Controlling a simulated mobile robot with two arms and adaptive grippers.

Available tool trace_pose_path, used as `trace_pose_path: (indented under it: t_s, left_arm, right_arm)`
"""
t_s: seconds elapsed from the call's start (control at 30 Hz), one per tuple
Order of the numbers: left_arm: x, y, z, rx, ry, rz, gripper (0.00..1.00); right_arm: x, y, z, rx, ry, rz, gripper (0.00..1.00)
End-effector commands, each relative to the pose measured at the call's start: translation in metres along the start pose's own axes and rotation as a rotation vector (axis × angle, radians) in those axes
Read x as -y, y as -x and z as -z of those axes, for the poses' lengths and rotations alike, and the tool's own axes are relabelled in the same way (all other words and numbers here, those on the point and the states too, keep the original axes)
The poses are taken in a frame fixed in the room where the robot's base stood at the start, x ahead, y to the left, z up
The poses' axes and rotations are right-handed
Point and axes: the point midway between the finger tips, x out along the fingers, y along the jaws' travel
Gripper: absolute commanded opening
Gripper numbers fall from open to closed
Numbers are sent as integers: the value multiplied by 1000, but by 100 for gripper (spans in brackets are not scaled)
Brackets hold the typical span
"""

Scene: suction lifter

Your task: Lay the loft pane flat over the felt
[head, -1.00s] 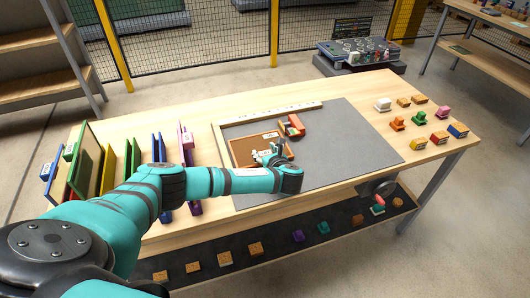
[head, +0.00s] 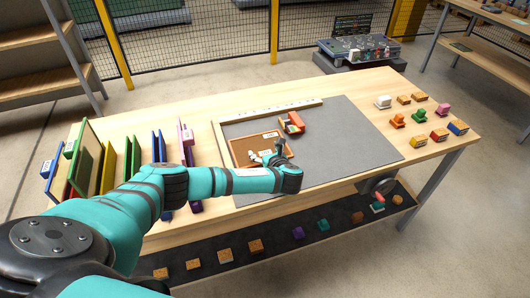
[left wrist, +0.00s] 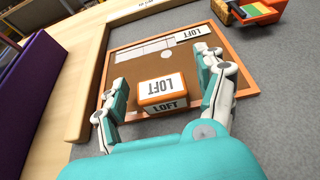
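The loft pane (head: 242,149) is a brown board with an orange rim and white labels. It lies on the grey felt (head: 345,140), near the corner of the pale wooden strips, and looks flat. In the left wrist view the pane (left wrist: 128,73) carries an orange block marked LOFT (left wrist: 163,92). My left gripper (head: 266,151) is over the pane. In the left wrist view its fingers (left wrist: 160,72) stand apart on both sides of the block, with gaps showing, so it is open. My right gripper is not in view.
Upright coloured panels (head: 88,160) stand at the left of the table. A red and orange item (head: 293,122) sits just beyond the pane. Small coloured blocks (head: 397,121) stand at the right. The felt right of the pane is clear.

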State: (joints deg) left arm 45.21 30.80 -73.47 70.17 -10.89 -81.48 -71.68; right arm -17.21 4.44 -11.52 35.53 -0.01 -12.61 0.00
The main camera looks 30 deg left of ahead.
Motion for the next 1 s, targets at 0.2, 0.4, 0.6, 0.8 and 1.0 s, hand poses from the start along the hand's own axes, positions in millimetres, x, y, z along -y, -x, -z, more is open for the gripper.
trace_pose_path:
  t_s: [0.2,0.4,0.6,0.8,1.0]
  left_arm:
    - [-1,0,2,-3,-2,0,73]
    - [0,15,3,-4,-3,3,73]
    - [1,56,2,-4,0,5,73]
    - [1,96,1,-3,0,4,73]
    - [0,117,1,-1,-1,1,73]
  right_arm:
    - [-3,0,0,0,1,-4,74]
    - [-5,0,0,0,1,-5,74]
    - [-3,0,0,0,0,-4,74]
    - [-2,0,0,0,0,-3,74]
    - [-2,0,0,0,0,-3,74]
